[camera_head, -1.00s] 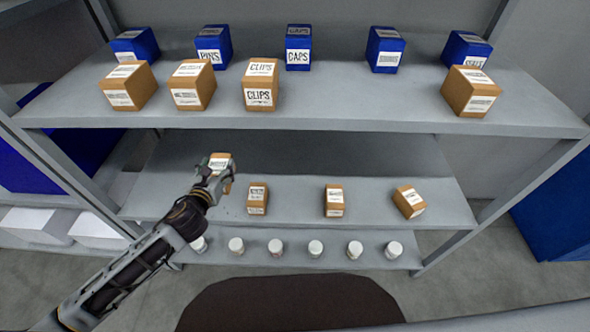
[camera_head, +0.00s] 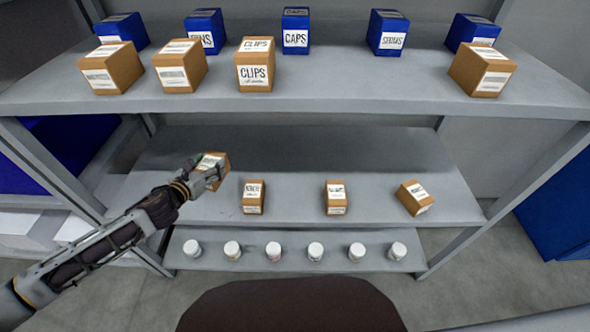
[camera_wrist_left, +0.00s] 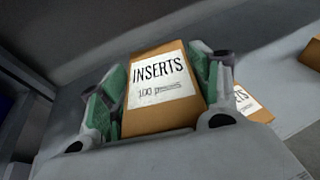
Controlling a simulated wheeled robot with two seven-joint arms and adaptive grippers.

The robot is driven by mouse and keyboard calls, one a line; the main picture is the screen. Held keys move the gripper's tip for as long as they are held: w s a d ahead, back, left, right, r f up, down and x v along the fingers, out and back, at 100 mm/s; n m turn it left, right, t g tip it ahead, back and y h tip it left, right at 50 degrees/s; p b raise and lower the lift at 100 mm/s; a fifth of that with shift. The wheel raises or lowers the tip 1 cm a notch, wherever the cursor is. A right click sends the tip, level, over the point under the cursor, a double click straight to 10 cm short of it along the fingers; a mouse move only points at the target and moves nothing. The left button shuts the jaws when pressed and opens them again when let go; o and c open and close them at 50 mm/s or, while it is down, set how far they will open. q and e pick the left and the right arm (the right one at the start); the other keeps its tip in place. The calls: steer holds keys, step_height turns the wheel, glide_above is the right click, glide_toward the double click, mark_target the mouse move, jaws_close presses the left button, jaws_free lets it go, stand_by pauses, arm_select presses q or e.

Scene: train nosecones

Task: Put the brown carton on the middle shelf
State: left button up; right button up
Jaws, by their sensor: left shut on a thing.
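The brown carton (camera_head: 219,168) with a white label is in my left gripper (camera_head: 206,172), at the left part of the middle shelf (camera_head: 300,160). In the left wrist view the carton (camera_wrist_left: 160,92) reads "INSERTS", and the green-padded fingers of my left gripper (camera_wrist_left: 158,95) close on its two sides. I cannot tell whether its base touches the shelf. Another brown carton (camera_head: 253,197) stands just to its right on the middle shelf. My right gripper is not in view.
Two more brown cartons, one upright (camera_head: 335,197) and one turned (camera_head: 414,197), stand farther right. The top shelf (camera_head: 350,92) holds brown and blue cartons above. Several white-lidded jars (camera_head: 273,251) line the bottom shelf. Free shelf shows behind the middle cartons.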

arm_select(q)
steer(key=shift+m+g+h, duration=0.3)
steer(key=shift+m+h, duration=0.4)
steer(key=w+a+f+b, duration=0.1)
steer(key=a+b, duration=0.1)
steer(key=w+a+f+b, duration=0.1)
steer(key=a+b, duration=0.1)
steer(key=a, duration=0.1)
steer(key=w+a+f+b, duration=0.1)
steer(key=a+f+b, duration=0.1)
steer(key=a, duration=0.1)
steer(key=shift+w, duration=0.1)
steer(key=shift+w+a+b, duration=0.2)
steer(key=shift+a+b, duration=0.7)
steer(key=shift+a, duration=0.75)
steer(key=shift+w+a+b, duration=0.2)
steer(key=shift+a+b, duration=0.7)
steer(key=shift+a, duration=0.7)
steer(key=shift+w+a+b, duration=0.2)
steer(key=shift+a+b, duration=0.7)
steer(key=shift+a, duration=0.75)
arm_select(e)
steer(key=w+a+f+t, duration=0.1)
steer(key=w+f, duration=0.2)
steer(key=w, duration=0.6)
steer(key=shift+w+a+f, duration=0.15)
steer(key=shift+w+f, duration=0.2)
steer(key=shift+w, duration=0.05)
arm_select(q)
steer(key=shift+f, duration=0.2)
